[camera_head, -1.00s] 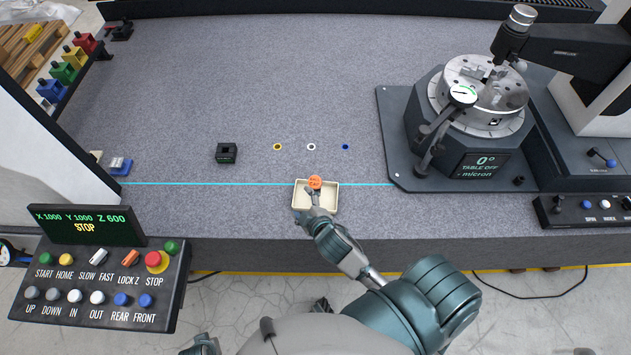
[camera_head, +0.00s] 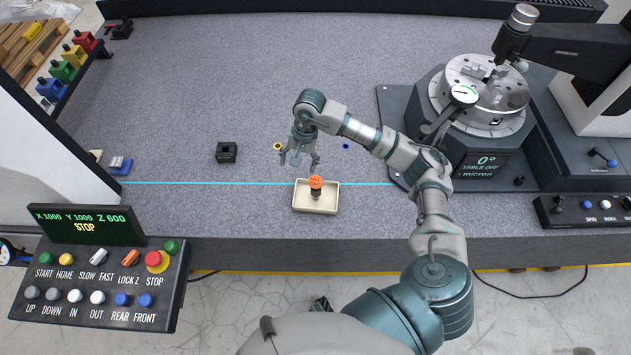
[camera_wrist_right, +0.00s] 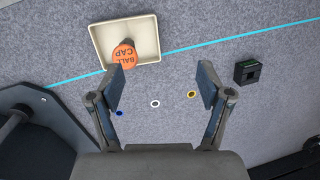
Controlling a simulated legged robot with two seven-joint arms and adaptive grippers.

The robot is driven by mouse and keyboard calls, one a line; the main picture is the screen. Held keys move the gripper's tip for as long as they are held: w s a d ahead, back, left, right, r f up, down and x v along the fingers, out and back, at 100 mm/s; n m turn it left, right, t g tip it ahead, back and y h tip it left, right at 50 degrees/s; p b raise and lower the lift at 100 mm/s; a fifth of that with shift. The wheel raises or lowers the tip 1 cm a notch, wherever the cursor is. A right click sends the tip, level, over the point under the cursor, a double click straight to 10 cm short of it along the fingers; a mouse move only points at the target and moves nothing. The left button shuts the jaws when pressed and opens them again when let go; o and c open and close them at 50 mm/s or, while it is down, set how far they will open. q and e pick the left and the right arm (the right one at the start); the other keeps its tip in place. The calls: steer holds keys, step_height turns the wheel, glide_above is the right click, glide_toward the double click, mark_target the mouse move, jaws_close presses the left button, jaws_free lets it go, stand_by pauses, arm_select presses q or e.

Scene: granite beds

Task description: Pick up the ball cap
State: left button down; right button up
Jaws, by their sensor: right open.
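The ball cap (camera_head: 316,182) is an orange round top on a dark stem. It stands in a shallow cream tray (camera_head: 300,203) near the front of the granite bed. In the right wrist view the cap (camera_wrist_right: 124,56) reads "BALL CAP" and lies beyond the fingertips, at the edge of the tray (camera_wrist_right: 148,28). My right gripper (camera_head: 300,160) is open and empty, pointing down over the bed just behind the tray. Its spread fingers (camera_wrist_right: 160,88) show apart from the cap. My left gripper is not seen.
A black square block (camera_head: 227,152) sits left of the tray. Yellow (camera_head: 278,146) and blue (camera_head: 346,146) ring marks lie on the bed. A rotary table (camera_head: 480,100) with a dial gauge stands at right. A control panel (camera_head: 100,290) is at front left.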

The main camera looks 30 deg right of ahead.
mark_target(316, 177)
steer(key=d+h, duration=0.3)
steer(key=d, duration=0.3)
steer(key=shift+y, duration=0.3)
step_height(316, 177, down, 10)
steer(key=shift+s+d+r+p, duration=0.1)
steer(key=shift+s+r+p, duration=0.05)
steer(key=shift+r+p, duration=0.15)
steer(key=shift+f, duration=0.6)
step_height(316, 177, down, 5)
steer(key=shift+p, duration=0.3)
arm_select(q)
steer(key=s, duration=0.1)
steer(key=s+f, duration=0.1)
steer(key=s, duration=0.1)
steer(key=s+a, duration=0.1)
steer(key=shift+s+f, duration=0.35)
arm_select(e)
steer(key=c, duration=0.9)
